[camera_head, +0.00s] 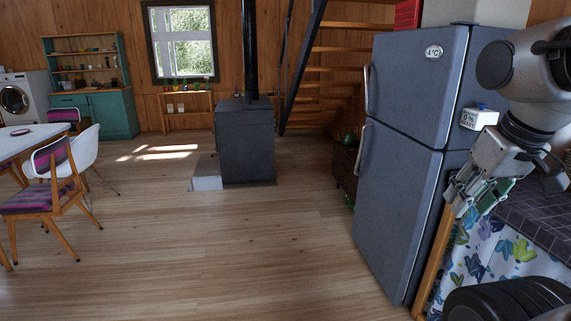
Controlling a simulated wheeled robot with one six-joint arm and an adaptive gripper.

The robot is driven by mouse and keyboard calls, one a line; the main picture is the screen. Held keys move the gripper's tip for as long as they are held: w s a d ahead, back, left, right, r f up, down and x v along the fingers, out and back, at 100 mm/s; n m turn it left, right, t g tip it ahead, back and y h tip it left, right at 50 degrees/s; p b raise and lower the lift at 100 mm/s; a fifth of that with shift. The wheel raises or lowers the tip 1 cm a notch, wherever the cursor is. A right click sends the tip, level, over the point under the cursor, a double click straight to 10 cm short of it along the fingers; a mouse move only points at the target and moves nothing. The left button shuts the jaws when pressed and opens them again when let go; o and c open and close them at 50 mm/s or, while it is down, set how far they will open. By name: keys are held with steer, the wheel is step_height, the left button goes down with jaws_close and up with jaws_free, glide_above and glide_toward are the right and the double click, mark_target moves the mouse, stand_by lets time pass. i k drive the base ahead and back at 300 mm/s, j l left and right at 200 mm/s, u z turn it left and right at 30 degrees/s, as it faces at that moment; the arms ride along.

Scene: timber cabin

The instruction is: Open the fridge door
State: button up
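The fridge (402,209) is a tall blue-grey two-door unit standing right of centre. Its upper door (411,84) and lower door both look shut. Two light vertical handles run along the left edge of the doors: an upper handle (367,90) and a lower handle (360,147). A small 4°C label (433,52) is on the upper door. My gripper (471,207) hangs at the right, in front of the counter and right of the fridge, apart from the handles. Its fingers point down and left; their gap is not clear from this angle.
A tiled counter (543,210) with a leaf-patterned curtain (497,252) stands right of the fridge. The wooden floor (250,245) ahead and left of the fridge is clear. A black stove (246,142), stairs (330,50), a chair (50,200) and a table (22,145) stand farther off.

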mark_target(399, 174)
steer(key=i, duration=0.95)
steer(key=i+j+z, duration=0.1)
steer(key=i, duration=0.85)
steer(key=i+j+z, duration=0.1)
steer(key=i+z, duration=0.2)
steer(key=i, duration=0.15)
steer(key=i+j+z, duration=0.2)
steer(key=i+z, duration=0.15)
steer(key=i+j+z, duration=0.3)
steer(key=i, duration=0.15)
